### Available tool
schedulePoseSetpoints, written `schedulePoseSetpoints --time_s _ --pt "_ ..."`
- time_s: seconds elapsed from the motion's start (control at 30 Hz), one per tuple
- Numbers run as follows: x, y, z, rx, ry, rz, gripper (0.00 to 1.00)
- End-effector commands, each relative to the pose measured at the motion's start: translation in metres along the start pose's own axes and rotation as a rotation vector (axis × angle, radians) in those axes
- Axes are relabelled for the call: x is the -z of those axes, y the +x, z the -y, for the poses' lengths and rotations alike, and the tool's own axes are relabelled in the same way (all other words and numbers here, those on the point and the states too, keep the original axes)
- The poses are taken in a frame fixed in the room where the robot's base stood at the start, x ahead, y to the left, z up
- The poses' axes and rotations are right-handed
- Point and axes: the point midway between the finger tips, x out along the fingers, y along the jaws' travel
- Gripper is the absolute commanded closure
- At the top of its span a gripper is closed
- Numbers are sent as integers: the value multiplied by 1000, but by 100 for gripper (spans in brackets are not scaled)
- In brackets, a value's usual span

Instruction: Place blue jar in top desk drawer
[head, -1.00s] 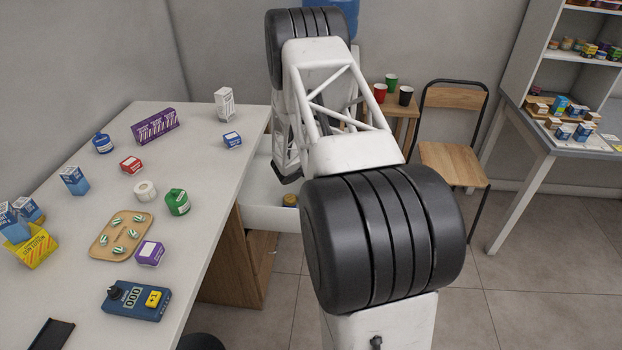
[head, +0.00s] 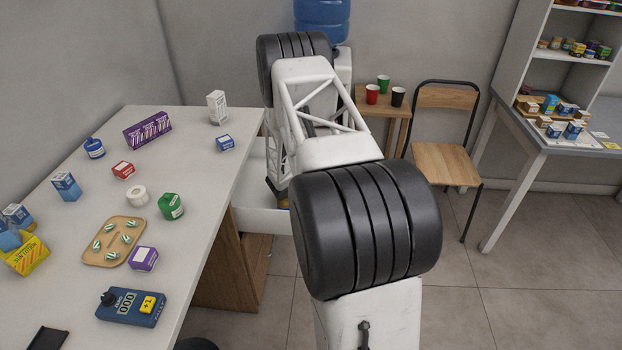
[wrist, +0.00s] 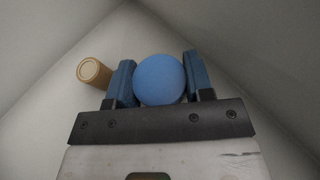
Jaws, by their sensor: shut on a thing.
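The blue jar (wrist: 160,80) shows its round blue top in the wrist view. My gripper (wrist: 160,72) is shut on it, with one finger on each side. The jar is within the open white top desk drawer, whose pale walls (wrist: 235,50) fill the wrist view. In the head view, the drawer (head: 262,221) stands out from the desk's right side, and my arm reaches down into it. My arm hides the held jar there. I cannot tell whether the jar touches the drawer floor.
A chair (head: 446,150) stands to the right.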

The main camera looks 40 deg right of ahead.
Motion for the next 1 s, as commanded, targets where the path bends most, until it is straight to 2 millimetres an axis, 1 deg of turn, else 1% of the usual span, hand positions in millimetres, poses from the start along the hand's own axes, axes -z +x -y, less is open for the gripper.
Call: schedulePoseSetpoints --time_s 0.13,0.53,0.57,0.7,0.73,1.0 --pt "6 3 0 -1 1 1 76" --pt "9 4 0 -1 1 0 76" --pt "9 4 0 -1 1 0 51" --pt "9 4 0 -1 1 0 30" --pt "9 4 0 -1 1 0 27" --pt "9 4 0 -1 1 0 27"
